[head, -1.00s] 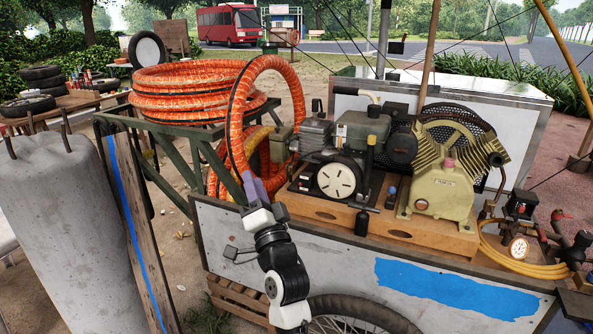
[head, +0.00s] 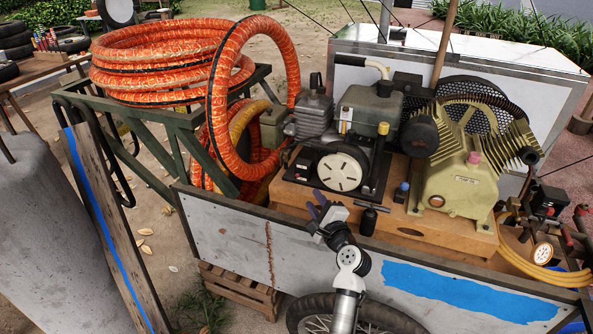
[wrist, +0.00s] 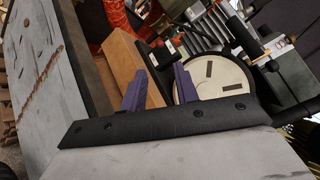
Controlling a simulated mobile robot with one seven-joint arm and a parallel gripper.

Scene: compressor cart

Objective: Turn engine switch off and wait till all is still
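The engine (head: 352,125) sits on a wooden base on the cart, with a white round starter cover (head: 341,171) on its front. A small black box with a red spot, which looks like the engine switch (head: 303,166), is at the left of that cover. In the wrist view a black box with a pale mark (wrist: 164,52) shows beyond my fingers, left of the cover (wrist: 214,80). My gripper (head: 320,207) is in front of the cart's side, below and slightly right of the switch. Its purple fingers (wrist: 158,88) are apart, with nothing between them. The switch's position is too small to read.
A yellow-green compressor pump (head: 462,182) stands right of the engine. A black bottle-like part (head: 368,220) is close to the right of my gripper. The cart's side panel (head: 225,235) has a raised edge. Orange hose coils (head: 160,60) lie at left.

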